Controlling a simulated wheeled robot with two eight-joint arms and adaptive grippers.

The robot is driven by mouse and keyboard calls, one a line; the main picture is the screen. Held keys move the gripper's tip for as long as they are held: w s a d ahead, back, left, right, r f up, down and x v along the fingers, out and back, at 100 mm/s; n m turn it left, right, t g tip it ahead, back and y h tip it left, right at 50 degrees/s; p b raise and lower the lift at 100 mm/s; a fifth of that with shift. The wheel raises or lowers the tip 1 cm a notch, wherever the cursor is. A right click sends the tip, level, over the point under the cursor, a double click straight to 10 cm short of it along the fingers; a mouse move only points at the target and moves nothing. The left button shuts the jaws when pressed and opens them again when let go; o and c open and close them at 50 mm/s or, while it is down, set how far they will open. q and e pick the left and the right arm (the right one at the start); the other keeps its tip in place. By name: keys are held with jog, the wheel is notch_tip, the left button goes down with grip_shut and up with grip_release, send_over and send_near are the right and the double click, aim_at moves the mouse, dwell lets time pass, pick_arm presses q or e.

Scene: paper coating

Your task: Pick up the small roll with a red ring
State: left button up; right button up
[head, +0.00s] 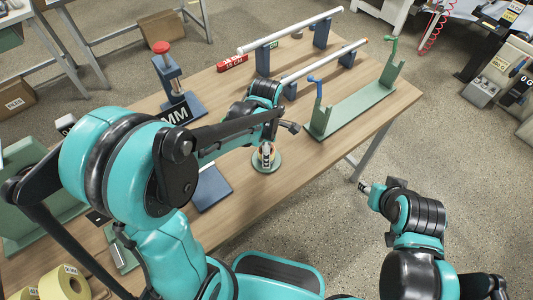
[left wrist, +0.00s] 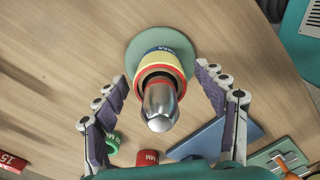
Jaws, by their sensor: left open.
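The small roll (left wrist: 163,66) has blue and yellow bands and a red ring at its near end in the left wrist view. It stands around a silver round-tipped pin (left wrist: 160,104) on a round green base (left wrist: 135,52). In the head view the roll (head: 267,154) stands on its base near the table's front edge, partly hidden by my left arm. My left gripper (left wrist: 163,76) is open and empty, with one finger on each side of the roll, apart from it in the picture. My right gripper is hard to make out at the end of the right arm, off the table.
A blue plate (head: 211,187) lies left of the roll. A green stand (head: 357,111) and blue supports (head: 263,61) with white rods stand behind on the wooden table (head: 330,150). Red (left wrist: 147,158) and green (left wrist: 112,142) pieces show in the left wrist view.

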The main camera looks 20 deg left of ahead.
pick_arm(q)
jog(key=shift+r, duration=0.1)
jog(key=c, duration=1.1)
jog(key=shift+r, duration=0.1)
